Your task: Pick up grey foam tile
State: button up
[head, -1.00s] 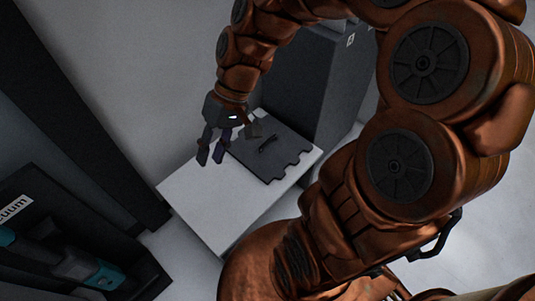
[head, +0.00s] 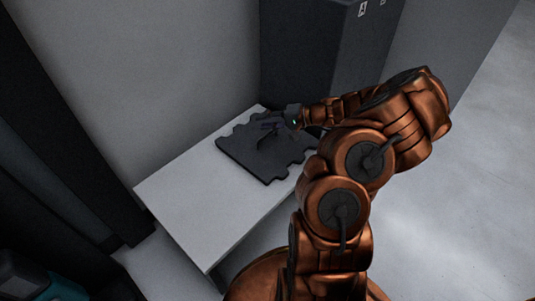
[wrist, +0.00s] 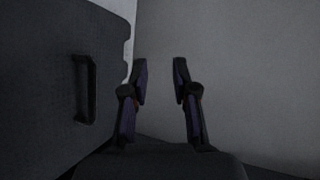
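The foam tile (head: 248,160) is dark grey with notched, puzzle-like edges. It lies flat on the far part of a white table and carries a raised black handle (head: 266,141). In the wrist view the tile (wrist: 40,110) fills the left side, with its handle (wrist: 86,90) standing off the surface. My gripper (head: 270,126) is over the far right part of the tile, close to the handle. In the wrist view my gripper (wrist: 160,72) is open with nothing between its fingers, and the handle is to the left of both fingers.
The white table (head: 195,205) is bare on its near left part. A dark cabinet (head: 310,50) stands behind the tile at the right, and a grey wall (head: 160,80) runs along the back. A teal and black object (head: 50,285) sits at the lower left.

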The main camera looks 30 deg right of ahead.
aim_at(269, 135)
jog(key=d+f+m, duration=0.1)
jog(key=d+f, duration=0.1)
jog(key=f, duration=0.1)
jog(key=s+d+f+t+h+b, duration=0.1)
jog(key=d+f, duration=0.1)
jog(key=d, duration=0.1)
jog(key=d+f+m+h+b, duration=0.1)
jog(key=d+f, duration=0.1)
jog(key=f, duration=0.1)
jog(key=shift+s+d+f+m+t, duration=0.15)
jog(key=shift+s+f+m+t, duration=0.15)
jog(key=shift+s+f, duration=0.05)
jog(key=b+x, duration=0.1)
jog(key=x, duration=0.2)
jog(key=b+x, duration=0.2)
jog(key=x, duration=0.2)
jog(key=shift+s+f, duration=0.1)
jog(key=shift+f, duration=0.15)
jog(key=shift+w+a, duration=0.2)
jog(key=shift+w, duration=0.05)
grip_shut()
